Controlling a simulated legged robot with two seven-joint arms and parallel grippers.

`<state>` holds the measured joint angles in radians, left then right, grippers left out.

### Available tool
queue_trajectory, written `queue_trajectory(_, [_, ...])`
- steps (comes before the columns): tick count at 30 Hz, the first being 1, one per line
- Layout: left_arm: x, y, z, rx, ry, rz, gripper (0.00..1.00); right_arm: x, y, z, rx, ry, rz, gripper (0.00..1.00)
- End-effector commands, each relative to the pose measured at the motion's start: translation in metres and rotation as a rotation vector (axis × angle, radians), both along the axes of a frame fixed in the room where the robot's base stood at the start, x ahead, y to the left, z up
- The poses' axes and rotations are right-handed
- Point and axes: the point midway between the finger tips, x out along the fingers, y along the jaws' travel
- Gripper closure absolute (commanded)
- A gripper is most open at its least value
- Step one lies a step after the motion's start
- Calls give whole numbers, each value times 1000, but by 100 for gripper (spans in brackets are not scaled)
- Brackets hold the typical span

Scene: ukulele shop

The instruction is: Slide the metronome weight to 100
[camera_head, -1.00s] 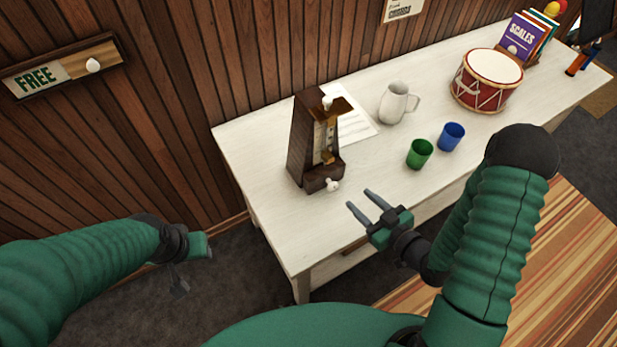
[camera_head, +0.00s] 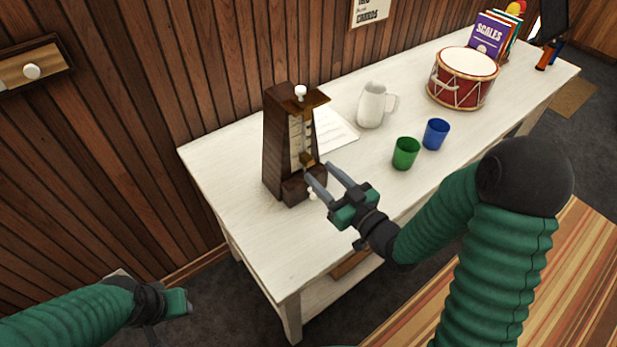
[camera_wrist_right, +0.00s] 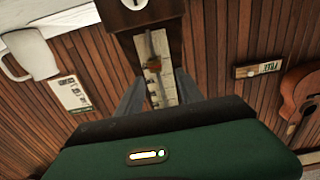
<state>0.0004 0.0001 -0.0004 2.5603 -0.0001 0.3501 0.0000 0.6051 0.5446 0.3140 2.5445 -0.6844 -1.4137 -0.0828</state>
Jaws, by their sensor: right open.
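The dark wooden metronome (camera_head: 277,150) stands upright on the white table, with a pale scale on its front. Its brass weight (camera_head: 307,160) sits low on the rod; the wrist view shows the weight (camera_wrist_right: 154,67) between the lines of my fingers. My right gripper (camera_head: 319,172) is open, its fingertips close in front of the metronome's lower front, near the weight. The wrist view shows the two fingers (camera_wrist_right: 157,92) on either side of the scale, with nothing held. Contact cannot be told. My left gripper (camera_head: 165,308) hangs low at the left, away from the table; its fingers are hardly visible.
A white mug (camera_head: 371,105), a green cup (camera_head: 405,153) and a blue cup (camera_head: 435,134) stand right of the metronome. A paper sheet (camera_head: 338,132) lies behind it. A red drum (camera_head: 462,82) and books (camera_head: 490,35) are farther back. The table's front left (camera_head: 260,240) is clear.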

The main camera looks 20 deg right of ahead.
Motion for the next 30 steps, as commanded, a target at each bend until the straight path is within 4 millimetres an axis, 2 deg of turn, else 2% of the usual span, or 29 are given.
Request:
queue_trajectory(1, [0,0,-15,0,1,-1,64,5,1,-6,-3,-4,-2,56])
queue_trajectory(3, [0,0,-4,0,0,-1,64,22,8,1,1,-1,1,56])
queue_trajectory(9, [0,0,-3,0,-1,-1,64,49,19,1,-1,1,-1,56])
queue_trajectory(18, [0,0,-4,0,0,-1,64,54,21,0,-2,2,-2,56])
queue_trajectory(28, [0,0,-4,0,0,-1,64,53,20,0,-2,2,-3,98])
queue_trajectory(30, [0,0,-4,0,0,-1,64,53,20,0,-2,1,-4,100])
